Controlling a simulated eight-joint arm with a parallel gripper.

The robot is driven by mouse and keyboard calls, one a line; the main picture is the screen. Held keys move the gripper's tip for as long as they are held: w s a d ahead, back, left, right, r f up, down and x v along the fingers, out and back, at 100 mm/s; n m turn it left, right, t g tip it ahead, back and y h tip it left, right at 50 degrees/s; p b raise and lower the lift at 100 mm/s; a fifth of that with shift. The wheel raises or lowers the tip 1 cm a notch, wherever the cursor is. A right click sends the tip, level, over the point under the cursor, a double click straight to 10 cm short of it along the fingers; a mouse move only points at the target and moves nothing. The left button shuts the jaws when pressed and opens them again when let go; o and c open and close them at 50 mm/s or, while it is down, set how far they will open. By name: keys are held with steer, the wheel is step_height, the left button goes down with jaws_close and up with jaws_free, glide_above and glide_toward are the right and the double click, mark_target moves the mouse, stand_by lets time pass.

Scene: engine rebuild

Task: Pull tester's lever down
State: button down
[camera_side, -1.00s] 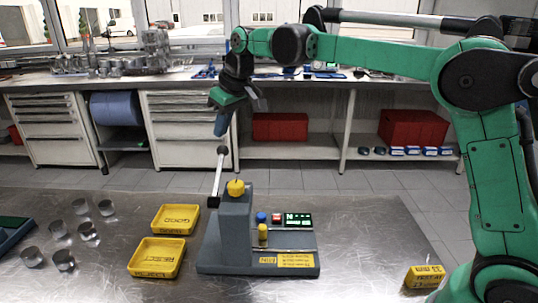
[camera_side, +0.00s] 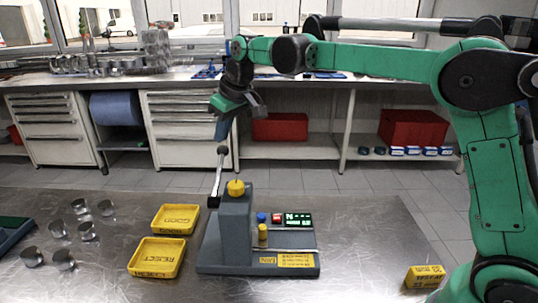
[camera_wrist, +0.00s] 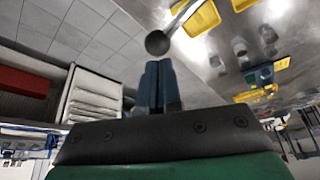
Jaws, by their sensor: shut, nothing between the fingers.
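The tester (camera_side: 235,235) is a grey stand with a flat base on the metal table. Its lever (camera_side: 217,178) is a thin silver rod standing steeply up from the stand's left side, leaning slightly right, with a dark ball knob (camera_side: 223,151) on top. My gripper (camera_side: 220,139) is above the lever, fingers shut and pointing down, with the tips at or just above the knob. In the wrist view the knob (camera_wrist: 158,43) shows right at the tips of my shut blue fingers (camera_wrist: 159,75). I cannot tell whether they touch.
Yellow trays marked GOOD (camera_side: 175,220) and REJECT (camera_side: 157,257) stand left of the tester. Several metal cylinders (camera_side: 87,231) stand farther left. A yellow block (camera_side: 424,276) lies at the right table edge. The space around the raised lever is clear.

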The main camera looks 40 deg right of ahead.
mark_target(225, 146)
steer(key=shift+f, duration=1.05)
steer(key=shift+w+d+f, duration=0.15)
steer(key=shift+f, duration=0.6)
steer(key=shift+w+d+f, duration=0.1)
steer(key=shift+f, duration=1.5)
